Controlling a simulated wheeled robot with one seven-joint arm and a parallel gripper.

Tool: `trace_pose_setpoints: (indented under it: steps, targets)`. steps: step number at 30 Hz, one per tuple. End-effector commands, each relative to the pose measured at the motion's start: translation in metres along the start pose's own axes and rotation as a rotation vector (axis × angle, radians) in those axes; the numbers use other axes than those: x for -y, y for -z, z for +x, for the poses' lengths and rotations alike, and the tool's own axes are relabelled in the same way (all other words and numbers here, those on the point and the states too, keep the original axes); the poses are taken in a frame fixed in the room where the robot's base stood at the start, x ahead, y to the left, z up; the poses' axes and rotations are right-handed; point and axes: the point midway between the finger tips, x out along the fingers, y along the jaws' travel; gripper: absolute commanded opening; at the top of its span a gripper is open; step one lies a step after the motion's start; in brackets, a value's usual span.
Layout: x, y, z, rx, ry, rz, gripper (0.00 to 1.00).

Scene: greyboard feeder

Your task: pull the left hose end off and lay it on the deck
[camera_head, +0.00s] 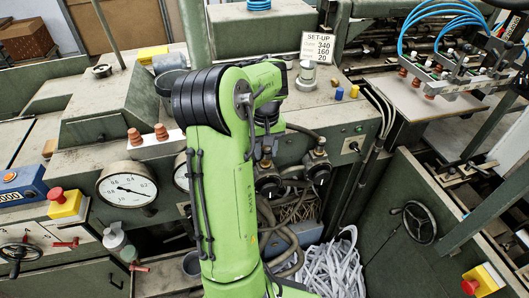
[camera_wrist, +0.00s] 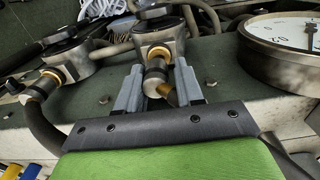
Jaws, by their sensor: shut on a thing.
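My gripper (camera_wrist: 159,66) shows in the wrist view, its two grey fingers closed on either side of the left hose end (camera_wrist: 155,84). That hose end is a short dark and metal sleeve, in line with a brass collar at the left valve (camera_wrist: 160,38); I see no clear gap there. The second hose end (camera_wrist: 42,88) sits at the other valve (camera_wrist: 66,55), left in the wrist view. In the head view the left valve (camera_head: 268,184) and right valve (camera_head: 318,168) show beside my arm, which hides my gripper. The deck (camera_head: 338,114) lies above the valves.
A pressure gauge (camera_head: 126,188) sits left of my arm; a gauge (camera_wrist: 285,38) is close right of the gripper in the wrist view. A metal cylinder (camera_head: 306,76) and a set-up sign (camera_head: 318,48) stand on the deck. Paper strips (camera_head: 332,268) lie below.

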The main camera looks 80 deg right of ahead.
Motion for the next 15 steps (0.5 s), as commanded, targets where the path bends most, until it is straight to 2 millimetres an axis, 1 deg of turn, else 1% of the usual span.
trace_pose_setpoints:
  steps: [1, 15]
  targets:
    - [0.000, 0.000, -0.004, -0.001, 0.000, 0.000, 0.00]
    - [0.000, 0.000, -0.023, -0.001, 0.000, 0.000, 0.00]
